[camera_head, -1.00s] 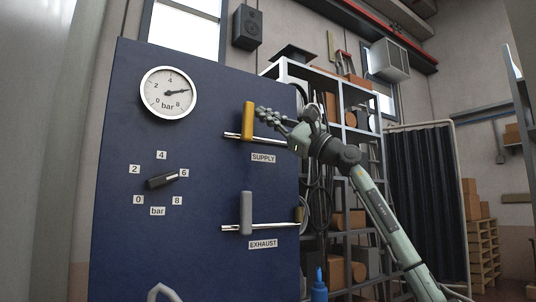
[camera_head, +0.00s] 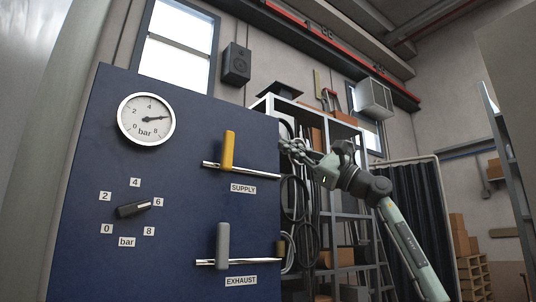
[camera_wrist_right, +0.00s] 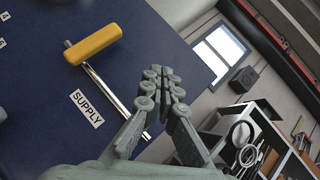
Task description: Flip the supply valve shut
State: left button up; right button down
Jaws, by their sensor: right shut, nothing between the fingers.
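The supply valve has a yellow lever (camera_head: 228,152) on a silver pipe (camera_head: 258,172), above the SUPPLY label (camera_head: 243,188) on a blue panel. The lever stands upright, crosswise to the pipe. In the right wrist view, the yellow lever (camera_wrist_right: 93,45) also lies across its pipe (camera_wrist_right: 107,88). My right gripper (camera_head: 288,148) is right of the lever, near the panel's right edge, apart from the lever. In the wrist view its fingers (camera_wrist_right: 163,76) are closed together and empty. My left gripper is not in view.
A grey exhaust lever (camera_head: 222,245) stands upright across a lower pipe. A pressure gauge (camera_head: 147,119) and black selector knob (camera_head: 133,210) are on the panel's left. Shelving (camera_head: 343,135) with hoses and boxes stands behind my right arm.

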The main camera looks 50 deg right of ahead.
jog(key=shift+s+d+f, duration=0.15)
jog(key=shift+s+d, duration=0.6)
jog(key=shift+s, duration=0.3)
